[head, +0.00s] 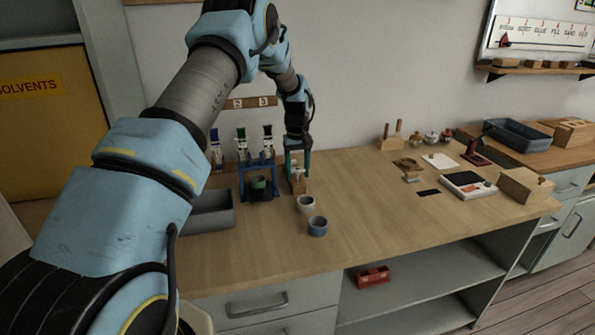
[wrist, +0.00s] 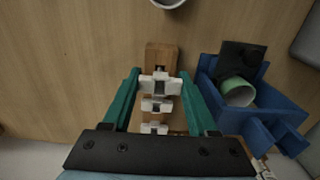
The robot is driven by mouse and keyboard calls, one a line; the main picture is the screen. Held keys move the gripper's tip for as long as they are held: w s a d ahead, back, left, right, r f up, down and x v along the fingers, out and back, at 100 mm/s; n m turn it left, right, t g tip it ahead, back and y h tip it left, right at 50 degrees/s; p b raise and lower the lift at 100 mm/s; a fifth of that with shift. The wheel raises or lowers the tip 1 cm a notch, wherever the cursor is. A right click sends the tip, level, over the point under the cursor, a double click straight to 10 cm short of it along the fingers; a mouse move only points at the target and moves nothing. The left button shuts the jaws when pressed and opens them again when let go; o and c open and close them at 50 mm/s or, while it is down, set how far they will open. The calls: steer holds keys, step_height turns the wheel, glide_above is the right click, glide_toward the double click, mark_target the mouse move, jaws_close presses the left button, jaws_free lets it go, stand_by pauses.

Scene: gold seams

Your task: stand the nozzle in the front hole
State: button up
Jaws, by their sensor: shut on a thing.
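My gripper (head: 297,155) points down at the back of the bench, with its two teal fingers around a white nozzle (wrist: 160,84). In the wrist view my gripper (wrist: 159,80) is shut on the nozzle's wide white part, which spans from finger to finger. A narrow wooden block (head: 298,186) lies directly beneath; in the wrist view the block (wrist: 161,52) runs under the nozzle. More white parts show behind the held one. The nozzle's lower end and the hole beneath it are hidden, so I cannot tell whether it is in a hole.
A blue stand (wrist: 278,118) with a green cup (wrist: 237,92) is close beside my gripper. Two small cups, one pale (head: 306,203) and one blue (head: 318,227), stand in front of the block. A grey tray (head: 208,222) is at left. The bench middle is clear.

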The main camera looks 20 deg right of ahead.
steer(key=shift+f+b, duration=0.75)
steer(key=shift+f, duration=0.75)
stand_by(0.9)
steer(key=o, duration=1.1)
steer(key=shift+c, duration=0.2)
steer(key=shift+r, duration=0.2)
steer(key=shift+r+p, duration=1.4)
steer(key=shift+r, duration=0.95)
